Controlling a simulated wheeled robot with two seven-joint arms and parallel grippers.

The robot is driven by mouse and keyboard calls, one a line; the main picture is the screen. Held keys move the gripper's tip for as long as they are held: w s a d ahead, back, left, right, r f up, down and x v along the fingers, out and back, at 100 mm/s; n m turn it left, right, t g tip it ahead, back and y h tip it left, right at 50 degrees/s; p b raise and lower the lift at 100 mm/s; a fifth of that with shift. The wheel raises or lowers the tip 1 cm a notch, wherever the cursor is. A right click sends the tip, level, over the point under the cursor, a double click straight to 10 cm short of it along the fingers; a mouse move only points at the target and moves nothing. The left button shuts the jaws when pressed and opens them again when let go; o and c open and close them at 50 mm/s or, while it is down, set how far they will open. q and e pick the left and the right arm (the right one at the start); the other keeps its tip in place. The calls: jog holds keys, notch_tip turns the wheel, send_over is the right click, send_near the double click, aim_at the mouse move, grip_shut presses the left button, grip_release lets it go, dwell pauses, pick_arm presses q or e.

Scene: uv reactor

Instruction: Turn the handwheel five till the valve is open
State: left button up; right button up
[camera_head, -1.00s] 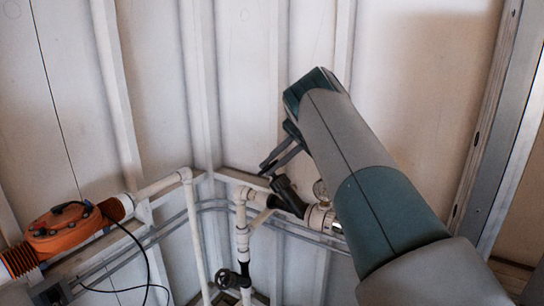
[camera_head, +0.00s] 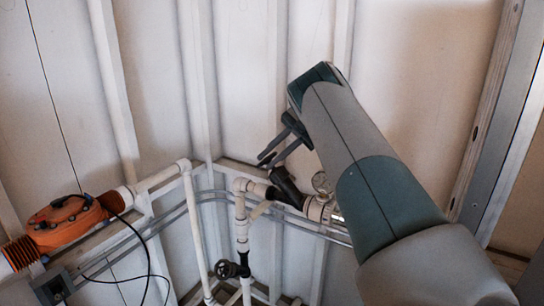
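A small dark handwheel (camera_head: 228,269) is mounted low on the white vertical pipe (camera_head: 241,225), near the bottom of the head view. Which way its valve is set cannot be told. My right arm reaches in from the lower right. My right gripper (camera_head: 264,161) is above and a little right of the handwheel, clearly apart from it. Its two dark fingers point down and left with a gap between them, and nothing shows between them. My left gripper is not in view.
An orange unit (camera_head: 68,222) with a black cable sits at the left on white pipe. A black fitting (camera_head: 287,187) and a round gauge (camera_head: 320,181) lie close below my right gripper. Ribbed white walls (camera_head: 240,80) stand behind. A grey metal post (camera_head: 500,120) is at the right.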

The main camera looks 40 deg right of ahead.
aim_at(274, 153)
jog(key=shift+r, duration=0.15)
jog(key=shift+s+d+r, duration=0.15)
jog(key=shift+d+r, duration=0.1)
jog(key=shift+d, duration=0.2)
jog(key=p+v, duration=0.1)
jog(key=v, duration=0.3)
jog(key=shift+d+r, duration=0.2)
jog(key=shift+r, duration=0.1)
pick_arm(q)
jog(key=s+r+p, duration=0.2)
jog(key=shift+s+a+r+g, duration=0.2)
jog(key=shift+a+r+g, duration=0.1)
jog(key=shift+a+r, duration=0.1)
pick_arm(e)
jog(key=shift+s+d+r, duration=0.1)
jog(key=shift+d, duration=0.3)
jog(key=shift+s+d+r, duration=0.1)
jog(key=shift+d+r, duration=0.05)
jog(key=shift+d, duration=0.25)
